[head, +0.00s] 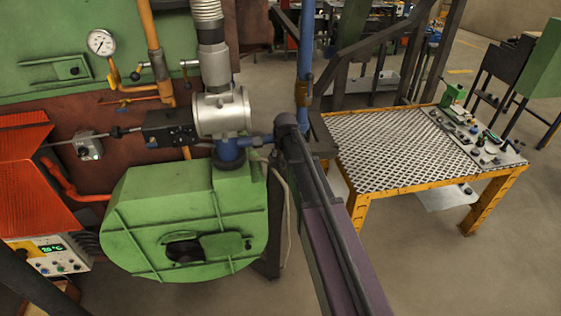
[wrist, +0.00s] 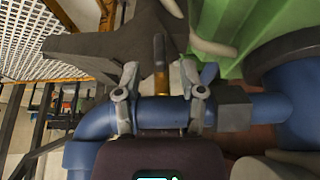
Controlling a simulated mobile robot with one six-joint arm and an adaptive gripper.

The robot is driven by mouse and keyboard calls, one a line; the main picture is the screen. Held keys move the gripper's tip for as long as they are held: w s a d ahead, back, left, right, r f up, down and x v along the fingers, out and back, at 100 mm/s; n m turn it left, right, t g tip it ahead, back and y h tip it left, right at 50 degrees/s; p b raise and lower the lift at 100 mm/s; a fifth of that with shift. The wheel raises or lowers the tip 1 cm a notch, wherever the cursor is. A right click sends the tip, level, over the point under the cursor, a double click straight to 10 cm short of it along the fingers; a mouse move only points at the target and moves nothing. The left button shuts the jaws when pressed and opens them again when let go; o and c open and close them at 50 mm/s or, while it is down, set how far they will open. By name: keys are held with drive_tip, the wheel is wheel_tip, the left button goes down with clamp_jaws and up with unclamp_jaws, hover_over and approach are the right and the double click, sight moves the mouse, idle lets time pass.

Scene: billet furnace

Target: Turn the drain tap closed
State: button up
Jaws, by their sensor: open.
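In the wrist view, a tap with a brass stem (wrist: 161,82) and a dark end shows between the two fingers of my gripper (wrist: 158,76). It appears to be at a horizontal blue pipe (wrist: 165,110). The fingers are spread apart, one on each side of the tap, with a visible gap to it. Whether a fingertip touches the pipe I cannot tell. In the head view my arm hides the tap and most of my gripper, near the blue pipe (head: 260,140) right of the silver housing.
A green burner casing (head: 140,225) lies left of my arm. A vertical blue pipe with a brass fitting (head: 303,92) rises behind my arm. A table with a mesh top (head: 375,150) stands at the right. Open floor shows beyond it.

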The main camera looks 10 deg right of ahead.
sight(281, 154)
drive_tip(key=shift+b+x, duration=1.35)
drive_tip(key=shift+x, duration=0.4)
clamp_jaws()
